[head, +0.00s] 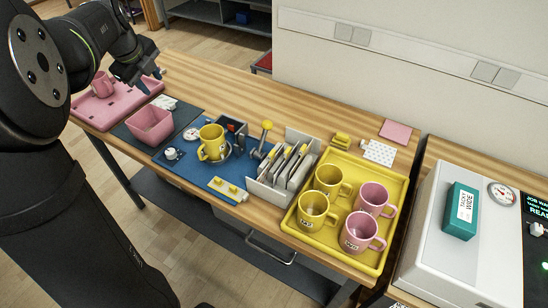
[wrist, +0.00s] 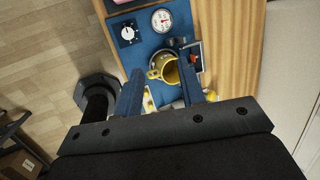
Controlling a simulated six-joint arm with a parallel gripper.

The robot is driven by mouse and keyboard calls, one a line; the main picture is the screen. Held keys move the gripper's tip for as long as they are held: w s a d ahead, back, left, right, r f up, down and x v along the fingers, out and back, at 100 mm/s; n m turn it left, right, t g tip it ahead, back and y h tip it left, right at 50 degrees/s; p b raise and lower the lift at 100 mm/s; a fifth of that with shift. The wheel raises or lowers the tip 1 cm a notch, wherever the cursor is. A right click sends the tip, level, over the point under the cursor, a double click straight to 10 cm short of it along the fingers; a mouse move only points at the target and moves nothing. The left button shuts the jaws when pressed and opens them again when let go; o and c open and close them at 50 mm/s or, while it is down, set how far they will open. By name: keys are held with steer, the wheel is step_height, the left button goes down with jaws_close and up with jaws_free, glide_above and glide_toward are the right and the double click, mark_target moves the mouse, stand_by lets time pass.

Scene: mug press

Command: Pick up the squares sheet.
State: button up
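A rack (head: 283,172) near the middle of the table holds several upright thin sheets with yellow tabs; their patterns are too small to read. A white sheet with a small dark pattern (head: 379,152) lies flat at the back, behind the yellow tray. I cannot tell whether its marks are squares, nor which sheet is the squares one. My gripper (head: 143,87) is above the left end of the table, near the pink tray, well left of the rack. In the wrist view my gripper (wrist: 160,68) is open, with nothing held between its fingers.
A yellow mug (head: 211,143) stands in the press on the blue base, left of the rack, beside a yellow-knobbed lever (head: 267,125). The yellow tray (head: 287,223) carries two yellow and two pink mugs. A pink bin (head: 150,125) and pink tray (head: 90,112) stand left.

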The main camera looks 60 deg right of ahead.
steer(key=shift+s, duration=0.1)
steer(key=n+g, duration=0.2)
steer(key=n, duration=1.5)
glide_above(271, 153)
steer(key=a, duration=0.6)
step_height(271, 153, down, 6)
steer(key=shift+h, duration=0.3)
steer(key=shift+s+x, duration=0.15)
steer(key=shift+x, duration=4.2)
steer(key=shift+s+x, duration=0.15)
steer(key=shift+x, duration=4.15)
steer(key=shift+a+f, duration=0.1)
steer(key=shift+a, duration=0.1)
jaws_close()
